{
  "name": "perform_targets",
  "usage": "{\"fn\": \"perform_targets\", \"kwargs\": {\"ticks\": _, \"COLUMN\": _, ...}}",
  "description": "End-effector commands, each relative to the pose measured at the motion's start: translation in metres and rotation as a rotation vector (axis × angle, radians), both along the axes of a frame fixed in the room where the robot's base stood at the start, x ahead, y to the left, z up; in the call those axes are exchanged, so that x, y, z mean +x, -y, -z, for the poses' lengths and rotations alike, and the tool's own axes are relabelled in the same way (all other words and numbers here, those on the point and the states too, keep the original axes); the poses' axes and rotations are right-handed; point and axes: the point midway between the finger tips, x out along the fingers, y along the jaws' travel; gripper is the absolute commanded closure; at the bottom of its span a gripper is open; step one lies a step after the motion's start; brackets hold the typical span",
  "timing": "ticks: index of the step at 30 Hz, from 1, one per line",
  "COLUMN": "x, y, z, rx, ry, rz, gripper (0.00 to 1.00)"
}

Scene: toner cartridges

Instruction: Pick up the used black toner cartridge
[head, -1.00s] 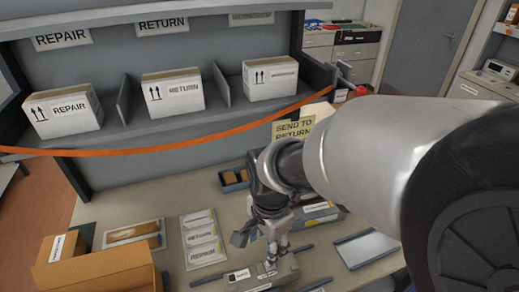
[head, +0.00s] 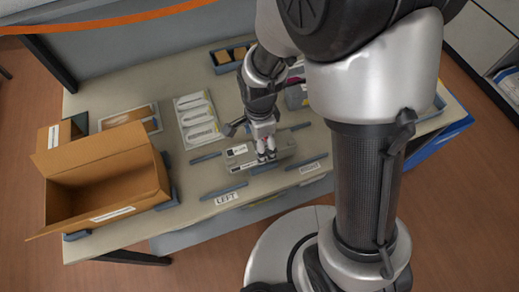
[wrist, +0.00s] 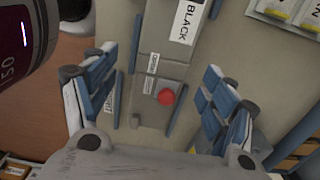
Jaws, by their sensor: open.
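The grey toner cartridge (head: 240,154) lies on the table between blue-grey rails. In the wrist view the cartridge (wrist: 158,62) bears a white label reading BLACK, smaller labels and a red round spot. My gripper (head: 266,156) points down over it. In the wrist view my gripper (wrist: 158,92) is open, with one blue-padded finger on each side of the cartridge and gaps between. I cannot tell whether the fingertips are level with it or above it. My gripper hides part of the cartridge in the head view.
An open cardboard box (head: 105,178) stands at the table's left. A blue bin with brown items (head: 229,57) is at the back. A LEFT label (head: 227,198) is at the front edge.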

Motion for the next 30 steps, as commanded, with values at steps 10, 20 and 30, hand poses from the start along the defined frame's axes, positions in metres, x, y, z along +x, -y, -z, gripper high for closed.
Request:
{"fn": "perform_targets", "kwargs": {"ticks": 10, "x": 0.003, "y": 0.001, "z": 0.036, "rx": -0.001, "ry": -0.003, "rz": 0.000, "gripper": 0.22}}
{"fn": "perform_targets", "kwargs": {"ticks": 20, "x": 0.004, "y": 0.001, "z": 0.054, "rx": 0.000, "ry": 0.001, "rz": -0.001, "gripper": 0.22}}
{"fn": "perform_targets", "kwargs": {"ticks": 30, "x": 0.004, "y": 0.001, "z": 0.054, "rx": 0.000, "ry": 0.000, "rz": -0.001, "gripper": 0.41}}
